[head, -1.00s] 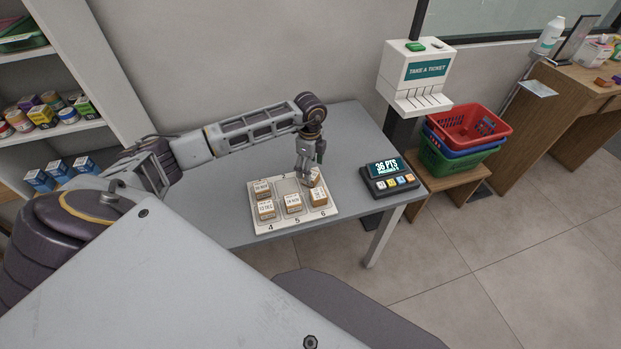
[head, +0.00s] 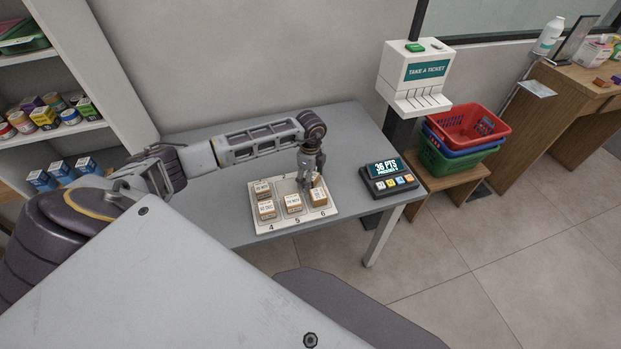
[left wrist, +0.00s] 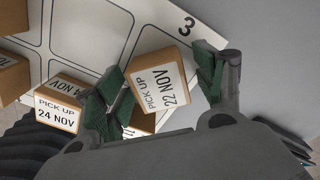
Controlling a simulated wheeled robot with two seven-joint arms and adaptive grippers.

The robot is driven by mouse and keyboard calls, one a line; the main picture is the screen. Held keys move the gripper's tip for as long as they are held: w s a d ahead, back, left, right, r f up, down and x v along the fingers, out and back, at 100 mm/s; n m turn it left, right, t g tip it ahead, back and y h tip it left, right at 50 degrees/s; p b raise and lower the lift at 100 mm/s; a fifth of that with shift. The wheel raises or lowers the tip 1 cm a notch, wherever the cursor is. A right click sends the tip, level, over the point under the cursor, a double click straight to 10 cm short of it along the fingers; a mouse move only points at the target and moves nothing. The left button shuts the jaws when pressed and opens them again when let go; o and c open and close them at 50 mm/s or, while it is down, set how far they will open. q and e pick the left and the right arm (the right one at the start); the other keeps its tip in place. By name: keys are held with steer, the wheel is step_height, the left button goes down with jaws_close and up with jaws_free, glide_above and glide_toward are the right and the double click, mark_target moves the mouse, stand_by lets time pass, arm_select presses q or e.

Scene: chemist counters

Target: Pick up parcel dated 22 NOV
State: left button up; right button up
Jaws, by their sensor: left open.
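The parcel labelled PICK UP 22 NOV (left wrist: 161,84) is a brown box with a white label, beside the number 3 of the white tray (left wrist: 157,35). In the left wrist view it lies between the green pads of my open left gripper (left wrist: 163,86); I cannot tell whether a pad touches it. In the head view the left gripper (head: 311,180) points down at the tray's back right, and its fingers partly hide that parcel. My right gripper is not in view.
The parcel labelled 24 NOV (left wrist: 57,106) and other parcels share the tray, one (head: 319,197) just in front of the gripper. A points display (head: 388,180) stands to the right on the grey table (head: 232,153). Baskets (head: 470,130) stand farther right.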

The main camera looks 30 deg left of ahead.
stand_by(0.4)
arm_select(q)
steer(key=c, duration=1.1)
steer(key=shift+r, duration=0.15)
steer(key=shift+c, duration=0.2)
steer(key=shift+r+b, duration=0.55)
steer(key=shift+r, duration=4.35)
